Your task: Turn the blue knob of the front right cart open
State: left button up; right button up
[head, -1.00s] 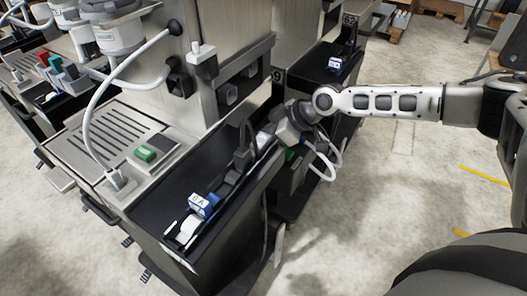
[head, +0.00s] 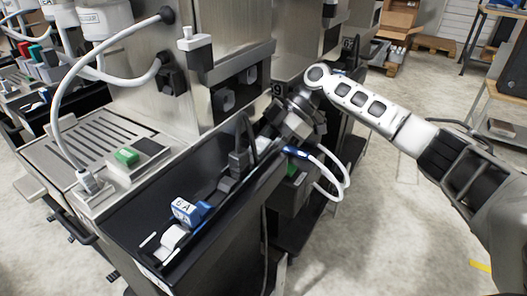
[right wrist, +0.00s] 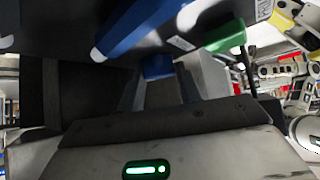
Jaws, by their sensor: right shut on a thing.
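My right gripper (head: 288,128) is at the outer side of the front right cart (head: 215,225), near its far end. In the right wrist view its jaws (right wrist: 160,82) are shut on a small blue piece (right wrist: 157,66), which looks like the blue knob and is mostly hidden between the fingers. A longer blue part (right wrist: 135,27) passes just above it, and a green knob (right wrist: 228,37) is to the right. In the head view a blue part (head: 296,152) with white hoses shows just below my gripper; the grasp itself is hidden there. My left gripper is out of view.
White hoses (head: 330,178) hang beside my gripper. A steel machine (head: 225,50) stands behind the trough. The floor (head: 385,215) on the right is open.

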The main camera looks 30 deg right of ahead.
jog(key=shift+d+f, duration=0.1)
dwell(0.5)
jog(key=o, duration=0.8)
jog(key=shift+o, duration=0.9)
